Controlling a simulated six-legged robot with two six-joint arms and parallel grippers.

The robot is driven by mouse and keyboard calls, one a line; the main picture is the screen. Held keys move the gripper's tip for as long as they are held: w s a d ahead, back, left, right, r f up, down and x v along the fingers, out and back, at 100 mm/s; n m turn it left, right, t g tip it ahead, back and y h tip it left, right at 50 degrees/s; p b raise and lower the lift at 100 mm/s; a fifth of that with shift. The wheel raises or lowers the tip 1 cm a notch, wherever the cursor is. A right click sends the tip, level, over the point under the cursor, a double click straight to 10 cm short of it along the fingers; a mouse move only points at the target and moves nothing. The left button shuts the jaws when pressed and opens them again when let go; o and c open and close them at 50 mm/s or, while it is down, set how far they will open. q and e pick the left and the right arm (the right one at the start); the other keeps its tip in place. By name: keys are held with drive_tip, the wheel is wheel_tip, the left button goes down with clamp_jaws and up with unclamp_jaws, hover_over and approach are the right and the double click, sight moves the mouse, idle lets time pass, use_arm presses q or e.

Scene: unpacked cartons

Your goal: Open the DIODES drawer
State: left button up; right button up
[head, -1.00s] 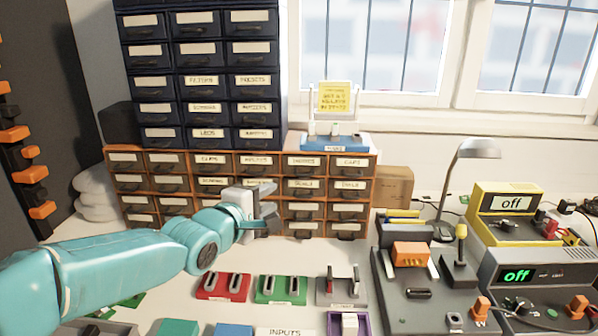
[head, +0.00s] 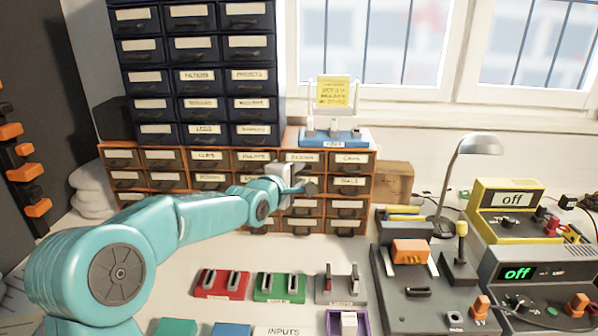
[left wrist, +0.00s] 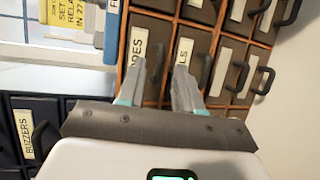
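The DIODES drawer (head: 302,157) is in the top row of the orange-framed drawer cabinet (head: 237,150), and looks shut. In the left wrist view its front (left wrist: 157,30) shows turned sideways, with the label partly covered by a finger. My left gripper (head: 301,188) is close in front of the cabinet, around the lower edge of this drawer. In the left wrist view the gripper's fingers (left wrist: 160,68) stand apart over the drawer front. My right gripper is not in view.
A navy drawer cabinet (head: 198,88) stands on the orange-framed one at the left. A blue stand with a yellow note (head: 333,92) sits on its top right. A cardboard box (head: 394,182) and lamp (head: 478,146) are to the right. Red and green trays (head: 222,284) lie in front.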

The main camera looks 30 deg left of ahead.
use_arm(q)
drive_tip(key=shift+x, duration=0.9)
clamp_jaws()
idle(0.8)
